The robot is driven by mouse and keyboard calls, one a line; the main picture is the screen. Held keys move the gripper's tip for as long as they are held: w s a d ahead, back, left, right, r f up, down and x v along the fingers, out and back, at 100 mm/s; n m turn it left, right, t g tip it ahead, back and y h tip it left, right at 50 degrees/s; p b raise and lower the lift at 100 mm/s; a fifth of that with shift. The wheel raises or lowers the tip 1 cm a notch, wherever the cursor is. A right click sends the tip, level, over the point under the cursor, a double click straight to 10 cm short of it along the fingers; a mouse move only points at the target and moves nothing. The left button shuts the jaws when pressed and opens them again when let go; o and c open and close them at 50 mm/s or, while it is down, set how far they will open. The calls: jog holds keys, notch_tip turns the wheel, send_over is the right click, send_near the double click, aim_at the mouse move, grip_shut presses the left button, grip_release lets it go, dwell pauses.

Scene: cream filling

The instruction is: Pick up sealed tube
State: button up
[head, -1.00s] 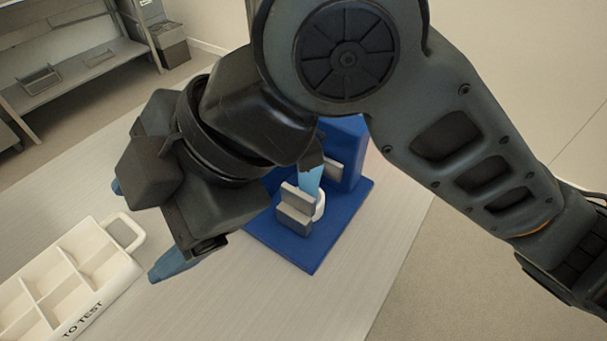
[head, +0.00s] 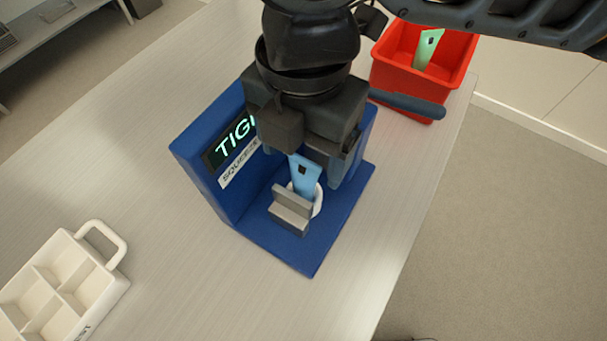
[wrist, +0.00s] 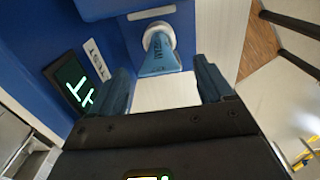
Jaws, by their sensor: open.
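The tube is light blue with a white cap (head: 318,199). Its body (head: 305,174) stands in the blue tester, cap end low beside a grey jaw block (head: 290,212). In the wrist view the tube (wrist: 160,62) lies ahead, with its flat end towards my gripper (wrist: 166,80). My gripper is open, with one blue finger on each side of the tube's flat end. I cannot tell whether they touch it. In the head view my wrist hides part of the fingers and the tester.
The blue tester (head: 212,200) has a lit display starting "TIG", partly hidden. A red bin (head: 400,80) holding a green tube (head: 428,48) stands at the upper right. A white compartment tray (head: 115,285) is at the lower left. The table between tray and tester is clear.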

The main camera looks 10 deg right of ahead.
jog(key=shift+f, duration=2.25)
jog(key=c, duration=1.2)
notch_tip(320, 180, up, 10)
jog(key=shift+f, duration=0.25)
jog(key=shift+c, duration=0.2)
jog(key=shift+r+p, duration=2.35)
jog(key=shift+r, duration=0.5)
